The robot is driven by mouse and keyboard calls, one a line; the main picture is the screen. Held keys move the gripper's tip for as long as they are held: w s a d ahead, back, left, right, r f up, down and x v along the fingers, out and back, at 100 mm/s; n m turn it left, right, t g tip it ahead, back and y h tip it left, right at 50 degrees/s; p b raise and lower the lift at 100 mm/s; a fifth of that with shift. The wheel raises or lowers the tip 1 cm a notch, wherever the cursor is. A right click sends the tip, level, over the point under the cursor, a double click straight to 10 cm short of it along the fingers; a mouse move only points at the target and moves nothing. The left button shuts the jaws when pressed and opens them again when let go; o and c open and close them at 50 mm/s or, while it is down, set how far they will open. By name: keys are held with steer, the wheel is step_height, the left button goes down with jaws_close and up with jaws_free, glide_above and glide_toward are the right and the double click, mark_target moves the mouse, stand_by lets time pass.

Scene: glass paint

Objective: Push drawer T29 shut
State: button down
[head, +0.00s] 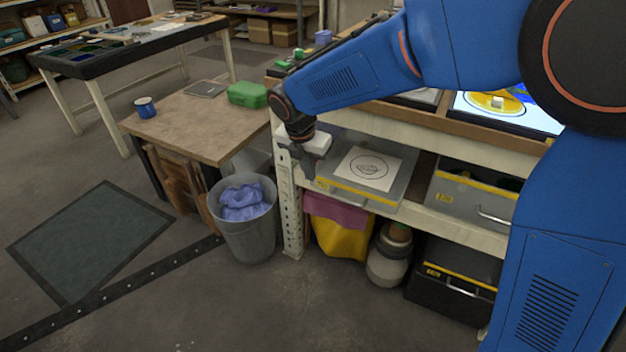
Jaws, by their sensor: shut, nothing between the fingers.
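A grey drawer or flat case (345,190) with a yellow front strip sits on the shelf below the bench top. A sheet with a round line drawing (369,168) lies on its top. Another grey drawer (470,205) with a yellow strip and a metal handle is to the right, partly hidden by my arm. Both have small yellow labels too small to read, so I cannot tell which is T29. My gripper (309,176) is shut and empty, pointing down at the left front corner of the left drawer. I cannot tell whether it touches.
A grey bin (245,228) with blue cloth stands left of the white shelf post (290,205). A yellow bag (342,238), a jar (388,258) and a black case (455,280) are below the shelf. A low wooden table (195,135) is at left. Floor in front is clear.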

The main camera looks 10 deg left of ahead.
steer(key=v, duration=0.3)
steer(key=shift+r, duration=0.35)
steer(key=c, duration=2.4)
jaws_free()
steer(key=shift+s+r, duration=0.1)
steer(key=shift+r, duration=0.15)
steer(key=o, duration=0.5)
steer(key=shift+r, duration=0.2)
steer(key=shift+o, duration=0.3)
steer(key=shift+s+d+r+m, duration=0.1)
steer(key=shift+d+r+m, duration=0.15)
steer(key=shift+m, duration=0.25)
step_height(320, 180, up, 4)
steer(key=m, duration=1.5)
glide_above(346, 200)
steer(key=s+a, duration=0.2)
steer(key=s, duration=0.1)
steer(key=m, duration=0.2)
steer(key=shift+g, duration=0.4)
steer(key=w+f, duration=0.1)
steer(key=f, duration=0.4)
steer(key=d+f, duration=0.1)
steer(key=f, duration=0.5)
steer(key=w+d+f, duration=0.1)
steer(key=f, duration=0.4)
steer(key=shift+w+f, duration=0.15)
steer(key=shift+w, duration=0.15)
steer(key=shift+c, duration=0.7)
jaws_close()
